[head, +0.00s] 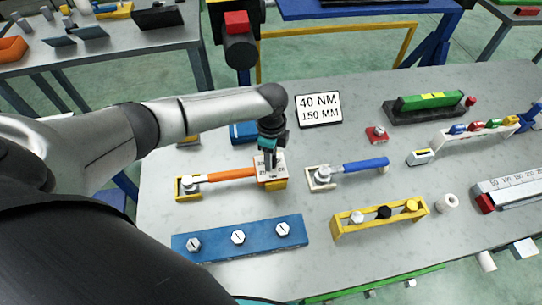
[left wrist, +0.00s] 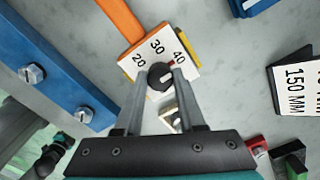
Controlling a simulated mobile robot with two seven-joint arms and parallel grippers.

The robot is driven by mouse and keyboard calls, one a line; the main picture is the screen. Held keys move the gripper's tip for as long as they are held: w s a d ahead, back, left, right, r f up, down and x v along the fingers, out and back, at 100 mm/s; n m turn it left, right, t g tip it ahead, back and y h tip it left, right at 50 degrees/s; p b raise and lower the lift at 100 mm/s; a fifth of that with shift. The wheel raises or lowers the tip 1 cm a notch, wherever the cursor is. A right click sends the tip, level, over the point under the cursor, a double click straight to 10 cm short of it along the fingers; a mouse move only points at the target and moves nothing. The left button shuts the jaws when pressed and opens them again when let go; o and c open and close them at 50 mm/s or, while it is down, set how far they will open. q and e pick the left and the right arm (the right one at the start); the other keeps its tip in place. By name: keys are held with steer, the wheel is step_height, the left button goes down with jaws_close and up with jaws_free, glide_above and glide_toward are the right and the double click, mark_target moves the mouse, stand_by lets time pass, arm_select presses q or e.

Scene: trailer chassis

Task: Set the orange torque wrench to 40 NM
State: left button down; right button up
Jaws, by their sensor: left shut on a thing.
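The orange torque wrench (head: 230,174) lies on the grey table, with its head in a yellow holder (head: 178,188) at the left and a white dial plate at its right end. In the left wrist view the dial plate (left wrist: 137,49) reads 20, 30 and 40. My left gripper (head: 270,168) points down over the dial. It is shut on the black dial knob (left wrist: 158,77), which sits between the fingertips. A small red mark on the knob points up and right, toward the 30-to-40 side; its exact reading is unclear. My right gripper is not in view.
A sign (head: 319,108) reads 40 NM and 150 MM. A blue-handled wrench (head: 362,165) lies just right of the dial. A blue bar with screws (head: 240,237) lies in front, and a yellow rack (head: 381,219) stands front right. Bare table lies around the sign.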

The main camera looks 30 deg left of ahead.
arm_select(q)
steer(key=c, duration=0.5)
jaws_free()
steer(key=shift+r, duration=0.1)
step_height(320, 180, up, 15)
steer(key=shift+p, duration=0.3)
